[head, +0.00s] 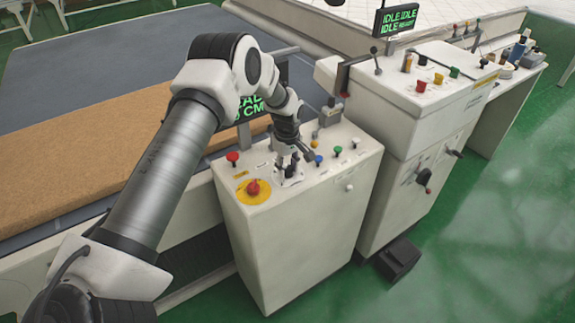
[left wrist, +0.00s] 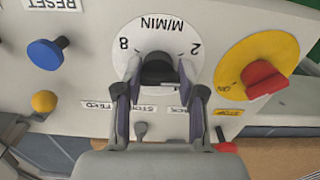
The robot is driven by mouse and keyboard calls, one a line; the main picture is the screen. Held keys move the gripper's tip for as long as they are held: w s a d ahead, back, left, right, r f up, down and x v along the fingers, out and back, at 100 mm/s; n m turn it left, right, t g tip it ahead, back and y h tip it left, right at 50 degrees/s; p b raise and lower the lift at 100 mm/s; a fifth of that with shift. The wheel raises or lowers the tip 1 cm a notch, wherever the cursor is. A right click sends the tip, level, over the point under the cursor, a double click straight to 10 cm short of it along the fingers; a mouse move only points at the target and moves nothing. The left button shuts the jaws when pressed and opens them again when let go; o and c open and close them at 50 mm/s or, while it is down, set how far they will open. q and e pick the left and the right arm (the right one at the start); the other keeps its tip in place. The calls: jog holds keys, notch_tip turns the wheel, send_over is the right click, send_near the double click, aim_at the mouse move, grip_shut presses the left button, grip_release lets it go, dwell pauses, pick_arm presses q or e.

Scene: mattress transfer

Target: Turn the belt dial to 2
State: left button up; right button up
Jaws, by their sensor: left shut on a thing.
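The belt dial (left wrist: 158,68) is a black knob on a round white plate marked M/MIN, with 8 and 2 showing on the plate in the left wrist view. My left gripper (left wrist: 157,88) is shut on the knob, one finger on each side of it. The fingers and knob hide part of the plate, and I cannot tell which number the knob points at. In the head view my left gripper (head: 290,168) reaches down onto the top panel of the white control cabinet (head: 300,235). My right gripper is not in view.
A red knob on a yellow disc (left wrist: 255,68) sits close beside the dial. A blue button (left wrist: 47,53) and a yellow button (left wrist: 44,101) are on its other side. A brown mattress slab (head: 85,150) lies on the grey belt (head: 120,60). A display (head: 396,20) reads IDLE.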

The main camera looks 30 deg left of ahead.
aim_at(287, 167)
pick_arm(q)
jog(key=n+p, duration=0.1)
jog(key=n, duration=0.4)
jog(key=shift+s+f, duration=0.15)
jog(key=shift+n, duration=0.4)
jog(key=o, duration=1.2)
jog(key=shift+c, duration=0.2)
notch_tip(287, 167, up, 12)
